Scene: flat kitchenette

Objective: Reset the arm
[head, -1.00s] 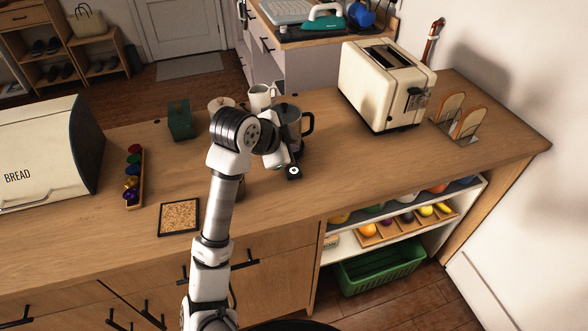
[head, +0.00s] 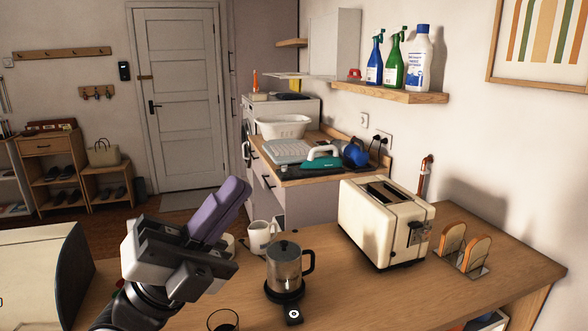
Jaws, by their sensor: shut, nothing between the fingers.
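My arm rises from the lower left of the head view. My gripper (head: 236,190) is raised above the counter, tilted up and to the right. Its purple fingers are together, with nothing seen between them. It is apart from everything on the counter. The lower part of my arm is out of the picture.
A kettle (head: 285,266) stands on its dark base right of my gripper, with a white mug (head: 260,237) behind it. A glass (head: 222,321) is at the bottom edge. A toaster (head: 380,223) and a rack with bread slices (head: 453,240) stand farther right. The bread box (head: 40,265) is at left.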

